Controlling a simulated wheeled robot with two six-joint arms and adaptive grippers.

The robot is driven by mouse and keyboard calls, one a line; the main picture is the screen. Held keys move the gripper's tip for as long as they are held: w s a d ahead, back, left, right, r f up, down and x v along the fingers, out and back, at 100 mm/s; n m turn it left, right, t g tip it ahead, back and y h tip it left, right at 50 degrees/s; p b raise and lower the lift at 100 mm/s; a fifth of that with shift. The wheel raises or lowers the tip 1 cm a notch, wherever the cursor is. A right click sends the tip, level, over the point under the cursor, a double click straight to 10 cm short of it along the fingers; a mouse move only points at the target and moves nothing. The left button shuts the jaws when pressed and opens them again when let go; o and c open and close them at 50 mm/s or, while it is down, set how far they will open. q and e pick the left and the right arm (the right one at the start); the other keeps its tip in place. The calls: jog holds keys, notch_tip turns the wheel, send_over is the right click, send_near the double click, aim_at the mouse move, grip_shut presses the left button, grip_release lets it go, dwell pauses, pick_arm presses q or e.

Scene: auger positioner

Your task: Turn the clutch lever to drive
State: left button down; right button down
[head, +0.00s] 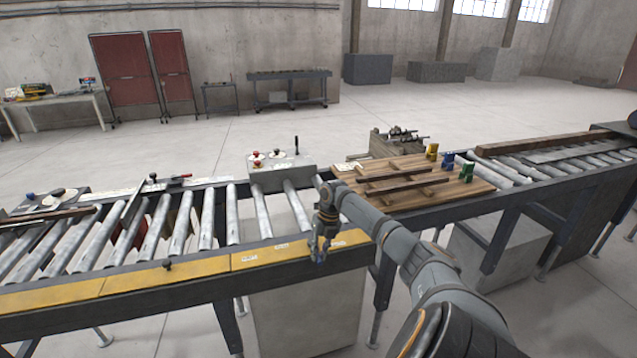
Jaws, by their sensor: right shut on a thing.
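My right gripper (319,256) points down at the yellow front rail (275,254) of the roller conveyor. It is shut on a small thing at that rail. The fingers hide most of this thing, and I cannot tell whether it is the clutch lever or which way it points. White labels with writing too small to read sit on the rail to either side of the gripper. A black upright lever (296,144) stands on the grey control box (283,176) behind the rollers, apart from the gripper. My left gripper is not in view.
A wooden board (470,187) with dark bars and yellow, blue and green pieces lies on the conveyor right of my arm. A small black knob (167,264) sits on the front rail further left. Metal rollers (262,210) fill the left conveyor. Open floor lies behind.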

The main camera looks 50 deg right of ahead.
jog(key=shift+d, duration=0.1)
dwell(0.4)
jog(key=c, duration=1.3)
grip_release()
jog(key=shift+r, duration=0.1)
notch_tip(320, 180, up, 12)
jog(key=s+d, duration=0.1)
jog(key=d, duration=0.1)
jog(key=shift+s+f, duration=0.2)
